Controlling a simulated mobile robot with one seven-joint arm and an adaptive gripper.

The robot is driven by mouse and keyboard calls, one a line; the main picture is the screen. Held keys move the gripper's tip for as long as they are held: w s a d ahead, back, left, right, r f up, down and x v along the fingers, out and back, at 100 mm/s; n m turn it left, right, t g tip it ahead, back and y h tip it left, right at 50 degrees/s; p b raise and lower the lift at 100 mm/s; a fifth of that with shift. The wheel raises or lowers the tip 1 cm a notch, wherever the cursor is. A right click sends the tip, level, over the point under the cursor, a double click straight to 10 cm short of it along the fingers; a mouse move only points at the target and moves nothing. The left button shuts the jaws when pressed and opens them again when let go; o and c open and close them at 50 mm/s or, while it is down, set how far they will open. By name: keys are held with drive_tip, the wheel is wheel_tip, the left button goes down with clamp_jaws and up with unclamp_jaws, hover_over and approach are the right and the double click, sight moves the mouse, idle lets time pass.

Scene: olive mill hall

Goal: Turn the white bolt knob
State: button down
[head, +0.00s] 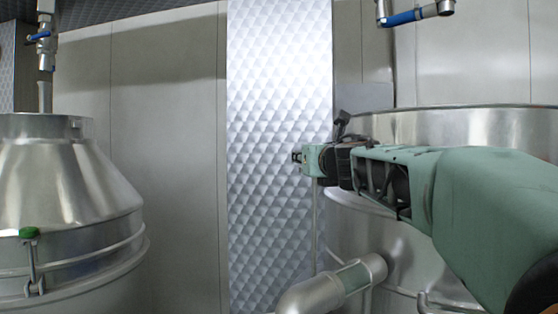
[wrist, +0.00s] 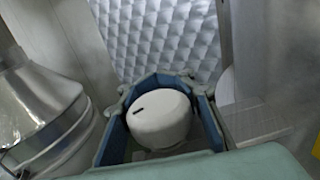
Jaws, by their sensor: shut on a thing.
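The white bolt knob (wrist: 160,120) is a round, pale cap with a short dark mark near its upper left edge, seen in the wrist view. My gripper (wrist: 160,110) has its blue-grey fingers on both sides of the knob and is shut on it. In the head view my green arm reaches in from the right, and my gripper (head: 300,158) ends in front of the quilted metal panel. The knob is hidden behind the gripper in the head view.
A cone-topped steel vessel (head: 70,180) stands at the left, with a valve pipe above it. A large steel tank (head: 480,122) is at the right, close to my arm. A thick pipe elbow (head: 325,290) lies below the arm. The quilted panel (head: 275,80) stands behind.

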drive_tip(key=shift+w+f, duration=0.1)
drive_tip(key=shift+f, duration=0.3)
drive_tip(key=shift+s+a+n+g+y+b, duration=0.2)
drive_tip(key=shift+a+n+g+y, duration=0.3)
drive_tip(key=shift+n+y, duration=0.75)
drive_tip(key=shift+s+a+n+g+y+b, duration=0.2)
drive_tip(key=shift+n+g+y, duration=0.55)
drive_tip(key=shift+y, duration=0.85)
drive_tip(key=shift+s+a+n+g+y+b, duration=0.1)
drive_tip(key=shift+a+n+g+y+b, duration=0.3)
drive_tip(key=shift+n+y, duration=0.85)
drive_tip(key=shift+a+g+y, duration=0.15)
drive_tip(key=shift+g+y, duration=0.1)
drive_tip(key=shift+y, duration=0.15)
drive_tip(key=c, duration=1.7)
unclamp_jaws()
drive_tip(key=shift+s+r, duration=0.1)
drive_tip(key=shift+c, duration=0.2)
drive_tip(key=shift+o, duration=0.6)
drive_tip(key=shift+r, duration=0.15)
drive_tip(key=shift+s, duration=0.1)
drive_tip(key=v, duration=1.2)
